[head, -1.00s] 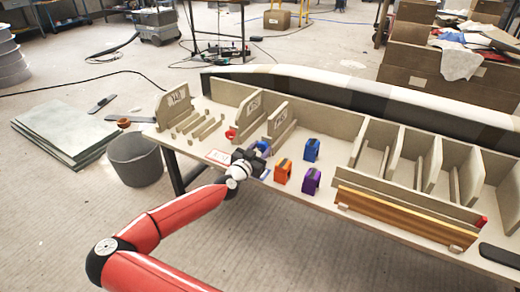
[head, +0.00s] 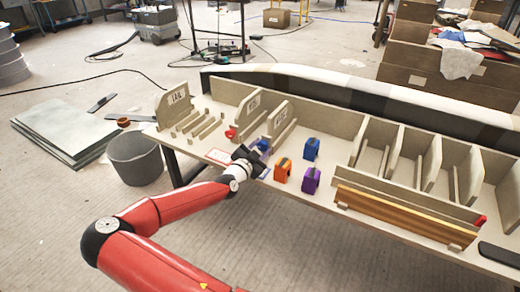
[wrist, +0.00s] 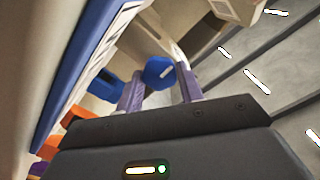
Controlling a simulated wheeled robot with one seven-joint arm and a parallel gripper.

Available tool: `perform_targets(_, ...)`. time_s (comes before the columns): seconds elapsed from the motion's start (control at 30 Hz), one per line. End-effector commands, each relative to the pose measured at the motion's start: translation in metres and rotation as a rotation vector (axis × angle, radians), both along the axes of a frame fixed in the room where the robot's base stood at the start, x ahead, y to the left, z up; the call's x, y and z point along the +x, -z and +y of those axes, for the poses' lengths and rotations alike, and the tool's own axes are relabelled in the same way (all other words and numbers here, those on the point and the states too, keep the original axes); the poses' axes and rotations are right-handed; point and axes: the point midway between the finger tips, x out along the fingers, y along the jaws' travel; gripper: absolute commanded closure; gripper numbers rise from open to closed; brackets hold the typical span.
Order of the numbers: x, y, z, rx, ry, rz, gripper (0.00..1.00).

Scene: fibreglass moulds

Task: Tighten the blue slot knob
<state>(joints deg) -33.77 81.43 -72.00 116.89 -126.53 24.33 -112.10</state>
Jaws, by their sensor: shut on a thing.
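The blue slot knob (wrist: 158,72) shows between the fingertips of my gripper (wrist: 160,84) in the wrist view, with a small light mark on its face. My gripper is shut on it. In the head view my gripper (head: 256,154) is at the table's front edge, left of the coloured blocks, and a bit of the blue knob (head: 263,144) shows just beyond it. The gripper hides most of the knob and its slot there.
On the table (head: 340,215) stand a blue block (head: 311,148), an orange block (head: 282,170) and a purple block (head: 311,181), close right of my gripper. A red knob (head: 230,133) sits to the left. Upright dividers (head: 247,112) rise behind. A grey bin (head: 135,160) stands on the floor.

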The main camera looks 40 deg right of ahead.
Motion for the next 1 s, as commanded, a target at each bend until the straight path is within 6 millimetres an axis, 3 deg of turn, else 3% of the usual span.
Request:
perform_targets(0.23, 0.0, 0.0, 0.0, 0.0, -0.001, 0.001, 0.86)
perform_targets(0.27, 0.0, 0.0, 0.0, 0.0, -0.001, 0.001, 0.6)
perform_targets(0.4, 0.0, 0.0, 0.0, 0.0, -0.001, 0.001, 0.42)
perform_targets(0.73, -0.001, 0.0, 0.003, 0.0, -0.001, 0.001, 0.41)
perform_targets(1.0, -0.016, 0.001, 0.041, 0.0, -0.003, 0.002, 0.41)
